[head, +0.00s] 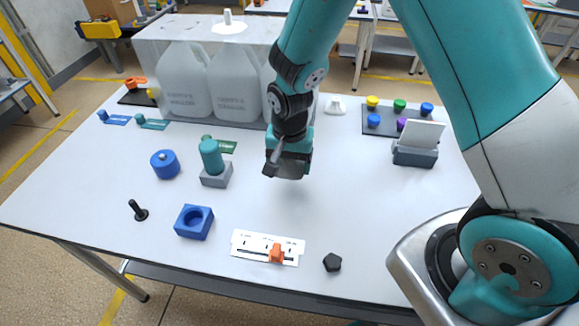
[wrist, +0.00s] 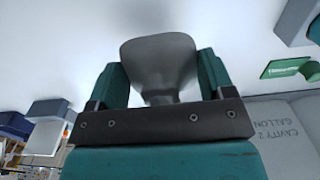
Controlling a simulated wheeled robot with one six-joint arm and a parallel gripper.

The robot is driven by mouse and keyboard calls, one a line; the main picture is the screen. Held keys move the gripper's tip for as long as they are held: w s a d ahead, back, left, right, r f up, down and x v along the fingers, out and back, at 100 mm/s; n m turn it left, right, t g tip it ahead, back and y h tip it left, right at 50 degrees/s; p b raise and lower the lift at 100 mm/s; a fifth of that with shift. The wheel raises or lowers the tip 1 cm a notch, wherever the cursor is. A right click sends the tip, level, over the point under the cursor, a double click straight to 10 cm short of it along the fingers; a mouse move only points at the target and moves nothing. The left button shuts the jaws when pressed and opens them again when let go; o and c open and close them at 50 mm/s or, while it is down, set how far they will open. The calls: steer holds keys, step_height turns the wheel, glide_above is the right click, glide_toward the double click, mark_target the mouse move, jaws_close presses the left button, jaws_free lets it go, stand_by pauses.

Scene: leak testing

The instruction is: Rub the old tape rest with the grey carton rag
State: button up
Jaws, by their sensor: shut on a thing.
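My gripper (head: 285,168) is above the middle of the white table, pointing down. In the wrist view its two teal fingers (wrist: 158,72) close on a grey flared piece (wrist: 158,55), wide at the far end and narrow near the palm. It may be the rag, but I cannot be sure. A grey carton (head: 415,156) with a white sheet (head: 412,132) standing up from it is at the right, apart from my gripper. I cannot pick out the old tape rest for certain; a green labelled patch (head: 222,146) lies left of my gripper.
Pale jugs (head: 182,80) stand along the back. A white slider plate (head: 250,243) and black knob (head: 332,262) lie in front.

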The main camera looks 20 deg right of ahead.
mark_target(278, 186)
steer(key=shift+a+f+b, duration=0.1)
steer(key=shift+f+b, duration=2.6)
steer(key=shift+f, duration=0.7)
steer(key=shift+w+a+r+p, duration=0.15)
steer(key=shift+w+a+p, duration=0.1)
steer(key=shift+a, duration=0.15)
steer(key=shift+w+a+r+p, duration=0.1)
steer(key=shift+w+a+r, duration=0.05)
steer(key=shift+w+a, duration=0.45)
steer(key=shift+a, duration=0.3)
steer(key=shift+f, duration=0.35)
steer(key=shift+d, duration=0.15)
